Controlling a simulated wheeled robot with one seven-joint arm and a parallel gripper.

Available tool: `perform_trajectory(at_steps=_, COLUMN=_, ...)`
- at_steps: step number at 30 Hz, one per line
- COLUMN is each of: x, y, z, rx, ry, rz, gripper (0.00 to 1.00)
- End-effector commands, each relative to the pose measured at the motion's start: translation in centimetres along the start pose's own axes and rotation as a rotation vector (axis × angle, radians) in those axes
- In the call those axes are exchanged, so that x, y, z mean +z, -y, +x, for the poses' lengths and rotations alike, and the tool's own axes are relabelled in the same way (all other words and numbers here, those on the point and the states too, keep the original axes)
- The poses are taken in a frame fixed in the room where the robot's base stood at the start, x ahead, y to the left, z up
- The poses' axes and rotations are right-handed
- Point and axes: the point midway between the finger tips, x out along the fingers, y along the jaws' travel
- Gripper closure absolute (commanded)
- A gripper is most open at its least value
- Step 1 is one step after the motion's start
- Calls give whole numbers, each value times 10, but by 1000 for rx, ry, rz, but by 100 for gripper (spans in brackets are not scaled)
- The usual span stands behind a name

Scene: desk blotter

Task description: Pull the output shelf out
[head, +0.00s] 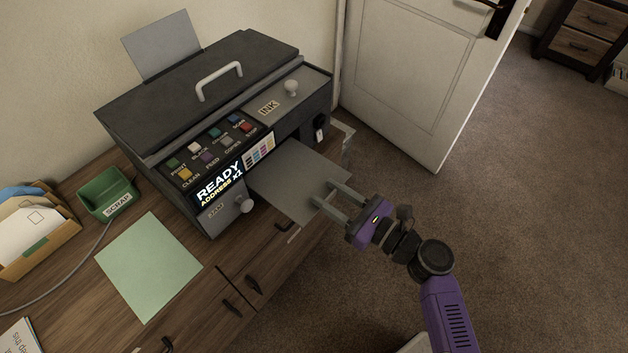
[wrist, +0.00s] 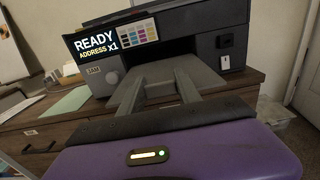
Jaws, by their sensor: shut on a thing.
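The grey output shelf (head: 295,182) sticks out from the front of the dark printer (head: 205,95), over the desk's front edge. It also shows in the wrist view (wrist: 128,90), below the printer's dark opening. My purple gripper (head: 328,194) is at the shelf's outer edge, with its two grey fingers shut on it. In the wrist view the fingers (wrist: 166,80) reach forward to the shelf, and their tips hide part of it. The printer's screen reads "READY ADDRESS X1".
A green sheet (head: 148,266) lies on the desk left of the shelf. A green scrap tray (head: 107,194) and a box of envelopes (head: 35,235) stand farther left. A white door (head: 425,65) is behind at the right. Open carpet (head: 480,190) lies right of the desk.

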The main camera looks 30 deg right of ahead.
Motion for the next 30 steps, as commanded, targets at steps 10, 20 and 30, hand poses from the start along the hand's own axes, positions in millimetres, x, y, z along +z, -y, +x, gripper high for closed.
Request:
perform_trajectory(at_steps=10, x=1, y=0, z=-7, rx=1, ry=3, rz=-1, gripper=100)
perform_trajectory(at_steps=20, x=1, y=0, z=-7, rx=1, ry=2, rz=0, gripper=38)
perform_trajectory(at_steps=30, x=0, y=0, z=-17, rx=-1, ry=0, rz=1, gripper=38)
